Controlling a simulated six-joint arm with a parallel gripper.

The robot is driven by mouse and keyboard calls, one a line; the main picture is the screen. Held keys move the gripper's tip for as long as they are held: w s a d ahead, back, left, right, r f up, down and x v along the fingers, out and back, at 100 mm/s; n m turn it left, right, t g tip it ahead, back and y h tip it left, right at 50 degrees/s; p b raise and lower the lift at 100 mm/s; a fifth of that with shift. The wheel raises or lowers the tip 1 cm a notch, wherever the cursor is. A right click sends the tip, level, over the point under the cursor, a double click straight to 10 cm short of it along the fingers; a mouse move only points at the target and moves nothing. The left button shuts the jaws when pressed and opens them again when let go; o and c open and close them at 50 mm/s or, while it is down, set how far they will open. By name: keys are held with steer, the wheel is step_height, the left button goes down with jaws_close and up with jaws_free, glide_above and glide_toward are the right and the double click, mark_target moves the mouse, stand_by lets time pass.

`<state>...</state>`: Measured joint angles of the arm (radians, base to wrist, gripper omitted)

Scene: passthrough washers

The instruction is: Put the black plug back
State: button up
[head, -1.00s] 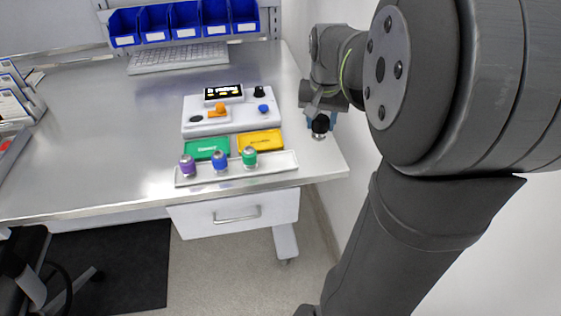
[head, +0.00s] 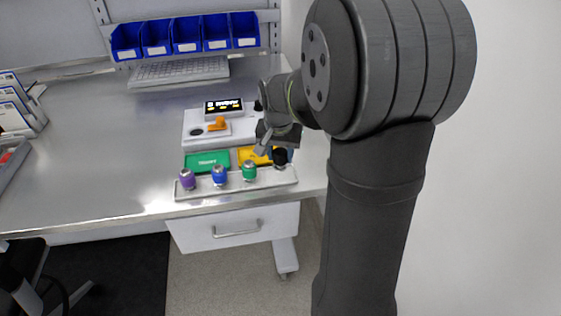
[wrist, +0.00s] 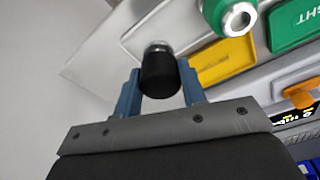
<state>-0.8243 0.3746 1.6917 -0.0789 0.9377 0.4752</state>
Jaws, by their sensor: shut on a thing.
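The black plug (wrist: 159,75) is between the two blue fingers of my gripper (wrist: 160,88) in the wrist view, with its metal end facing away from the palm. In the head view my gripper (head: 283,153) holds the black plug (head: 280,157) at the right end of the white rack (head: 235,187). I cannot tell whether the plug touches the rack. The purple plug (head: 187,179), blue plug (head: 219,176) and green plug (head: 249,170) stand upright in a row on the rack, left of the black one.
Behind the rack lie a green tray (head: 207,161) and a yellow tray (head: 250,153), the latter partly hidden by my gripper. A white device (head: 196,120) with a display and orange knob stands farther back.

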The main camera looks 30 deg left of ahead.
mark_target(281, 162)
steer(key=shift+f, duration=1.55)
steer(key=shift+f, duration=0.1)
steer(key=shift+f, duration=0.1)
steer(key=o, duration=1.1)
steer(key=r, duration=0.4)
steer(key=s+r, duration=0.1)
steer(key=r, duration=0.7)
steer(key=shift+s+d+r, duration=0.15)
steer(key=shift+s+d, duration=0.15)
steer(key=shift+d, duration=0.1)
